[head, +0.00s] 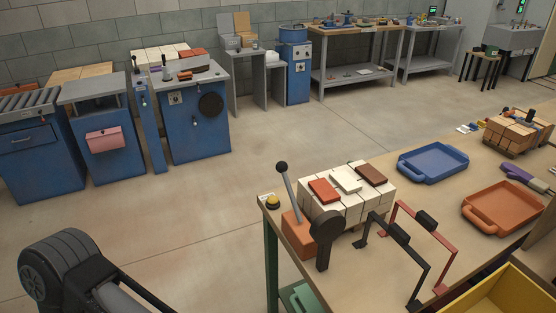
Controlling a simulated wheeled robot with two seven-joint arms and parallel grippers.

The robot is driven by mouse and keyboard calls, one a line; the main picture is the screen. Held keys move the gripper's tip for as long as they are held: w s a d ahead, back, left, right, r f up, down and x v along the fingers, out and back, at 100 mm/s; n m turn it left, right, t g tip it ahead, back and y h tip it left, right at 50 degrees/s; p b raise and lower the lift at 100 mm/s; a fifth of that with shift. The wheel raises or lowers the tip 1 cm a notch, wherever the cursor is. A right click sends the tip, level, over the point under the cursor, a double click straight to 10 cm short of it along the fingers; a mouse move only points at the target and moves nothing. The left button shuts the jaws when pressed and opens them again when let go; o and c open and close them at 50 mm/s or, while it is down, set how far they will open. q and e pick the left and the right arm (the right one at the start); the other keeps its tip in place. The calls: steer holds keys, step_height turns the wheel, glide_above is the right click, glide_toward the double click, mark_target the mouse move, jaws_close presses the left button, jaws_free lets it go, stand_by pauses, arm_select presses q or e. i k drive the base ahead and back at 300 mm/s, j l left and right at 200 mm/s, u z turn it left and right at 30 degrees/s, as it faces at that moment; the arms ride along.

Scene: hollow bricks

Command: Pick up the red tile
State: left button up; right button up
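The red tile (324,190) lies flat on top of a block of cream bricks (350,208) on the wooden workbench (374,272). A white tile (346,181) and a dark brown tile (371,174) lie beside it in a row to its right. Part of my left arm shows in the lower left corner, well away from the bench and the tile. Neither my left nor my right gripper can be seen.
A lever device with an orange base (298,236) stands just left of the bricks. Black (416,254) and red (437,238) bar frames stand in front. A blue tray (433,163), an orange tray (500,207) and a brick stack (511,135) are farther right. The floor left of the bench is clear.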

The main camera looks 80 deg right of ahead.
mark_target(324, 190)
steer(key=i+l, duration=0.35)
steer(key=l, duration=0.15)
steer(key=i+l, duration=0.3)
steer(key=l, duration=0.15)
steer(key=z, duration=2.4)
